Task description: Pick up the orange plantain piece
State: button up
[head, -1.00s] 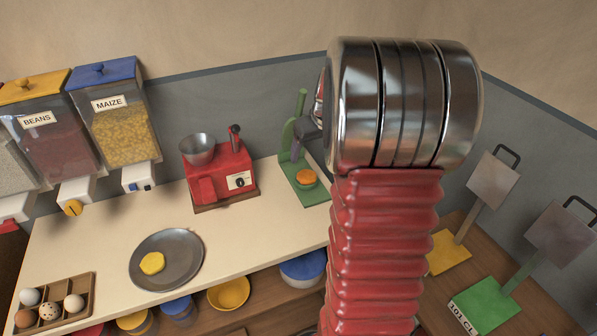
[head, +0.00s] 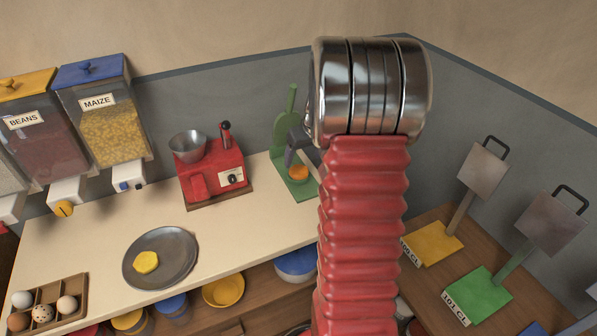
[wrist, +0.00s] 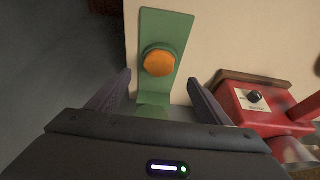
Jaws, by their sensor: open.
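The orange plantain piece (head: 299,174) is a small round slab resting on the green press (head: 287,137) at the back of the counter. In the wrist view the orange plantain piece (wrist: 159,63) shows in the middle, on the base of the green press (wrist: 168,27). My gripper (head: 299,153) is above and close to the piece in the head view, partly hidden by my arm. In the wrist view my gripper (wrist: 160,80) is open, its two dark fingers spread either side of the piece's line, with nothing between them that I can see held.
A red machine (head: 212,172) with a metal bowl stands left of the press, and shows at right in the wrist view (wrist: 262,105). A grey plate (head: 180,265) holds a yellow piece (head: 146,262). An egg tray (head: 75,290) sits front left. The counter between is clear.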

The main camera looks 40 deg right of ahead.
aim_at(299, 171)
jog(key=shift+x, duration=1.3)
jog(key=shift+x, duration=2.6)
jog(key=shift+c, duration=0.4)
jog(key=c, duration=1.1)
jog(key=shift+c, duration=0.2)
notch_tip(299, 171, up, 10)
